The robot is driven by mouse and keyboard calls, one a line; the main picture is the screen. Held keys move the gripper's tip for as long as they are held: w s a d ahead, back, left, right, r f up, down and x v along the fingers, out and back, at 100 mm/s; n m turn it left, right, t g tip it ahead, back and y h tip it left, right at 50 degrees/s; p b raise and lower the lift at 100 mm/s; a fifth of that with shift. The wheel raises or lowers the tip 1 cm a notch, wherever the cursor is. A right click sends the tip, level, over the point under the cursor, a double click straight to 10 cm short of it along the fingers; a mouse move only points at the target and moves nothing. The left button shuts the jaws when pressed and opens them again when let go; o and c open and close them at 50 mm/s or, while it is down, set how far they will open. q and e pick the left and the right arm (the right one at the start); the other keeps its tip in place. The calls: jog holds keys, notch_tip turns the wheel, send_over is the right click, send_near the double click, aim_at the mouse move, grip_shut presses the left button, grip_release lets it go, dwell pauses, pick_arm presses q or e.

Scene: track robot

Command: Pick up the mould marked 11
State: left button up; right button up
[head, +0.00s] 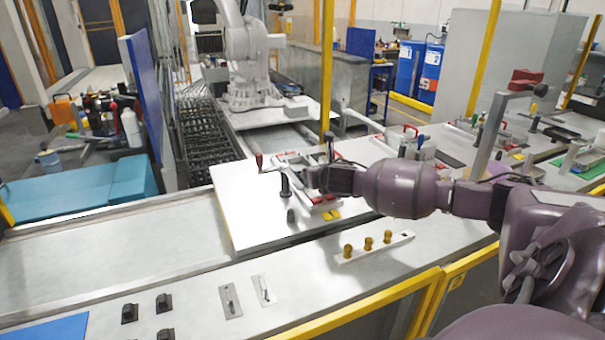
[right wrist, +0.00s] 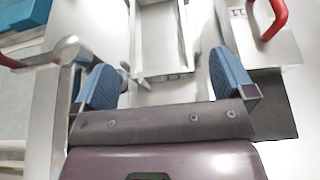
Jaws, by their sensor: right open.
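My right arm reaches in from the right in the head view, with its gripper (head: 322,180) over a metal fixture on a white plate. In the right wrist view the right gripper (right wrist: 165,82) is open, its two blue-padded fingers wide apart. A pale grey metal part with raised rims (right wrist: 160,45) lies ahead and between the fingers, with a gap on each side. It may be the mould, but I can read no number 11 on it. The arm hides part of the fixture in the head view. My left gripper is not in view.
The white plate (head: 240,200) carries the fixture, with a red handle (right wrist: 268,20) close to the right finger. A strip with yellow knobs (head: 373,246) lies in front. Another fixture (head: 405,142) stands farther right. A blue panel (head: 150,90) stands behind left.

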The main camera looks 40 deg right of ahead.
jog(key=shift+x, duration=1.9)
jog(key=shift+c, duration=0.5)
